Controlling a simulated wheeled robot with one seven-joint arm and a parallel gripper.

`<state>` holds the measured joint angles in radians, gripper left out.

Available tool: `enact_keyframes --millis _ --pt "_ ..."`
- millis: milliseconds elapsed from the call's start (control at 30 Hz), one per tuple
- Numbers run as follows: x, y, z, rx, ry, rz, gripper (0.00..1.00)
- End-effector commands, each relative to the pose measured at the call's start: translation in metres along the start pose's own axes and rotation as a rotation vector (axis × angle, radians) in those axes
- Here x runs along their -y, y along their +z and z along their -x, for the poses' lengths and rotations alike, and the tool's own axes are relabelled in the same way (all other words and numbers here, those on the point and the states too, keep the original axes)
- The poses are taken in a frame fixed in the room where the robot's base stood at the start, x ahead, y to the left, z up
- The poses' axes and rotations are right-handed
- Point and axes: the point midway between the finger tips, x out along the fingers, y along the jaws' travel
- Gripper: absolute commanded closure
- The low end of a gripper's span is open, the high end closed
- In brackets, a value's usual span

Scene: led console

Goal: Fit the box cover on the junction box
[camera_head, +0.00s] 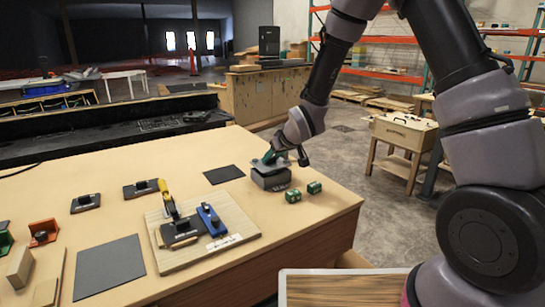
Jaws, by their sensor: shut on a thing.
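The junction box (271,182) is a dark grey block standing near the far right part of the wooden table. A thin, paler grey plate, which looks like the box cover (260,166), is at the top of the box. My gripper (272,158), with green on its fingers, reaches down from the upper right and is shut on the cover. The gripper hides part of the cover. I cannot tell whether the cover is seated or slightly above the box.
Two small green blocks (293,196) (314,187) sit just right of the box. A wooden board (227,242) with a yellow-handled tool (168,203) and blue piece (211,220) lies front left. Dark mats (108,267) (224,174) lie flat.

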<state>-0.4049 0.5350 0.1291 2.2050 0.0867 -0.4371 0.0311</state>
Motion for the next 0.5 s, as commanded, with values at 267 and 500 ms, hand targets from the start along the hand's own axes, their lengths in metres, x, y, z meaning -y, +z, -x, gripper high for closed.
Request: enact_keyframes --millis 267,500 --pt "0.0 0.0022 -0.0023 -0.001 0.0 0.0 1.0" --pt "0.0 0.0043 -0.0043 0.0 0.0 0.0 1.0"
